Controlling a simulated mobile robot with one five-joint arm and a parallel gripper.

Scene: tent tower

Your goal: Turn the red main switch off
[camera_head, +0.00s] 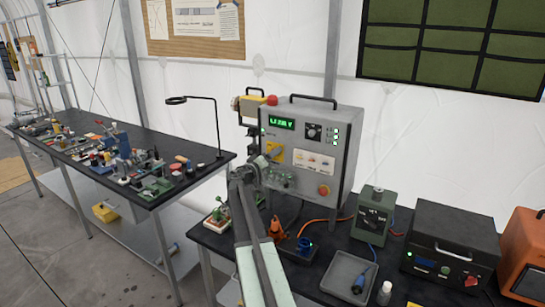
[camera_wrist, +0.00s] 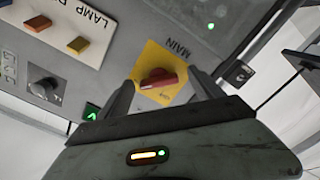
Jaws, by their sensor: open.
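The red main switch (camera_wrist: 158,81) is a small rotary handle on a yellow plate (camera_wrist: 150,58) marked MAIN, in the middle of the wrist view. The handle lies roughly crosswise between my two fingers. My gripper (camera_wrist: 162,80) is open, with one dark finger on each side of the handle; I cannot tell whether either touches it. My gripper (camera_head: 247,172) is in front of that corner there, and the red handle is not clear.
A grey tray (camera_head: 335,268), a green device (camera_head: 374,214) and a black case (camera_head: 450,240) stand to the right. A cluttered workbench (camera_head: 205,172) is at left.

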